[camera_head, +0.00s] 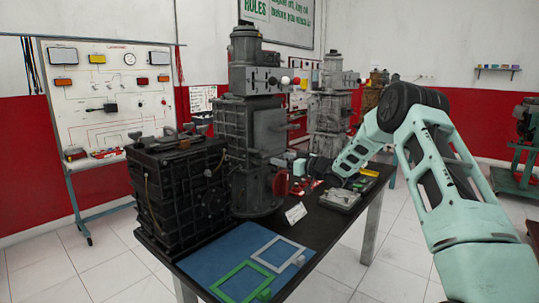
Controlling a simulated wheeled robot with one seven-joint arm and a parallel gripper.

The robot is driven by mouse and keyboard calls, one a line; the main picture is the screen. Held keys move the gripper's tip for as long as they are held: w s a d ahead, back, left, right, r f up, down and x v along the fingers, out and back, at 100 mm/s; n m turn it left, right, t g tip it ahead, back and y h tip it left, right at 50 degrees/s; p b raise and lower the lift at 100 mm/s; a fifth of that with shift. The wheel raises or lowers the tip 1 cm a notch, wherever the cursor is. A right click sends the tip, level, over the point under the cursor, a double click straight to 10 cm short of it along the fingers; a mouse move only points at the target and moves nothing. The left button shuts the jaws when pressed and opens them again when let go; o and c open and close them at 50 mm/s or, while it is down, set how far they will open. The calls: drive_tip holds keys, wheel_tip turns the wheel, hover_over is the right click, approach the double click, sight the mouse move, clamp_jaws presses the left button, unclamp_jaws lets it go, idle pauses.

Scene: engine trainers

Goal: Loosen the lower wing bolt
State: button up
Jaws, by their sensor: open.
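The tall dark grey engine trainer (232,130) stands upright on the black table. Small fittings (291,127) stick out from its right side, one above another. I cannot tell which of them is the lower wing bolt at this size. My arm reaches in from the right and bends down to my gripper (300,167), low beside the engine's right side and above the table. My gripper is open, is small in view and partly blends with the items behind it. No contact with a bolt can be made out.
A black ribbed engine block (180,180) stands left of the engine. A blue mat (205,262) with green and grey frames lies at the table's front. A white card (296,213), red parts (280,184) and a grey tray (341,199) crowd the table near my gripper.

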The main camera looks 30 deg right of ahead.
sight(267, 155)
drive_tip(key=p+x, duration=0.1)
drive_tip(key=x, duration=0.5)
drive_tip(key=shift+w+a, duration=0.15)
drive_tip(key=shift+w, duration=0.2)
drive_tip(key=c, duration=1)
